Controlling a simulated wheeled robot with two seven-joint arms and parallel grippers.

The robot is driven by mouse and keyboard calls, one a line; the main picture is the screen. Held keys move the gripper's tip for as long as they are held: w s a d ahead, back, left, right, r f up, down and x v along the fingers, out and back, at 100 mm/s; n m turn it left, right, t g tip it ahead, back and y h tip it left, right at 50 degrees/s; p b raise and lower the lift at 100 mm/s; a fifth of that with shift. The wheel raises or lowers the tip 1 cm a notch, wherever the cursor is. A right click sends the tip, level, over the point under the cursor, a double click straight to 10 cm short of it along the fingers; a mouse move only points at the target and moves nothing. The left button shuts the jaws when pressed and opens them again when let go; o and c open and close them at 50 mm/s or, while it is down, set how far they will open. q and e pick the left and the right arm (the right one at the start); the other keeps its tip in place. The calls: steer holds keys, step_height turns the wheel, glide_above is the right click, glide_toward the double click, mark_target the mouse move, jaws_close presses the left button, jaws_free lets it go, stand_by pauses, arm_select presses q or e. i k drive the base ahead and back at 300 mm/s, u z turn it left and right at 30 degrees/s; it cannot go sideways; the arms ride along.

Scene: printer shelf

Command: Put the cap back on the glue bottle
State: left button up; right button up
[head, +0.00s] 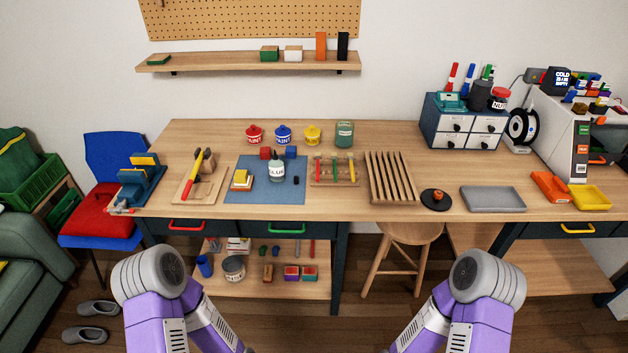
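The glue bottle (277,171) stands upright on the blue mat (256,195) on the workbench. It has a pale body with a label reading GLUE and a dark top. A small dark piece (296,181), which looks like the cap, lies on the mat just right of the bottle; it is too small to tell which way up it is. Only my upper arm links show, at the bottom left and bottom right. Neither gripper is in view.
Stacked coloured pieces (241,180) lie on the mat's left. A rack with coloured tools (335,170) stands at its right, and paint pots (283,135) stand behind. The mat's front is clear.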

mark_target(276, 167)
steer(key=i, duration=0.75)
steer(key=u, duration=1.05)
